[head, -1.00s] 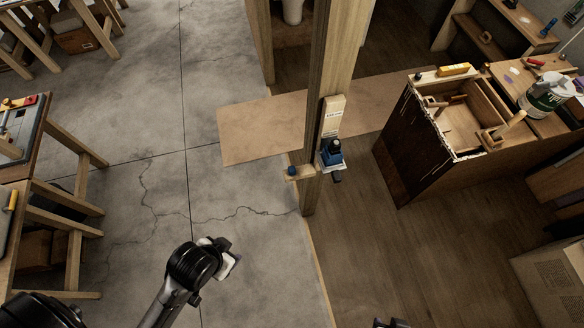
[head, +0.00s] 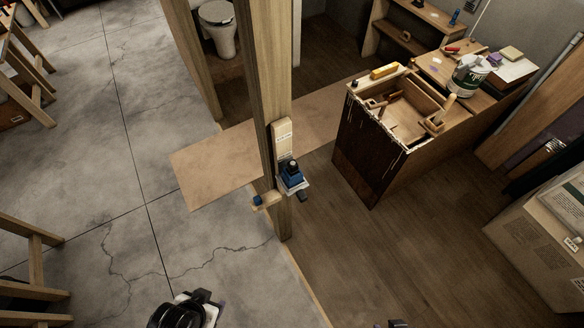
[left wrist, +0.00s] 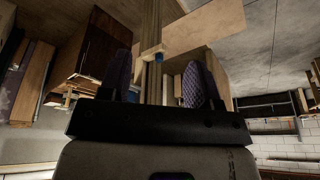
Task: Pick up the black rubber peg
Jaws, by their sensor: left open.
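I cannot single out the black rubber peg with certainty. A small dark upright piece (head: 354,84) stands on the near left corner of the wooden cabinet in the head view. A blue tool with black parts (head: 291,178) sits on the wooden post. My left gripper (head: 203,307) is at the bottom of the head view, over the concrete floor, apart from all of these. In the left wrist view my left gripper (left wrist: 160,82) is open and empty, its two dark textured fingers wide apart. Only a small dark part, possibly of my right gripper (head: 392,324), shows at the bottom edge.
The post (head: 277,130) stands mid-view with a small wooden ledge (head: 266,202) bearing a blue piece. A large carton (head: 535,245) stands at right. Floor between is clear.

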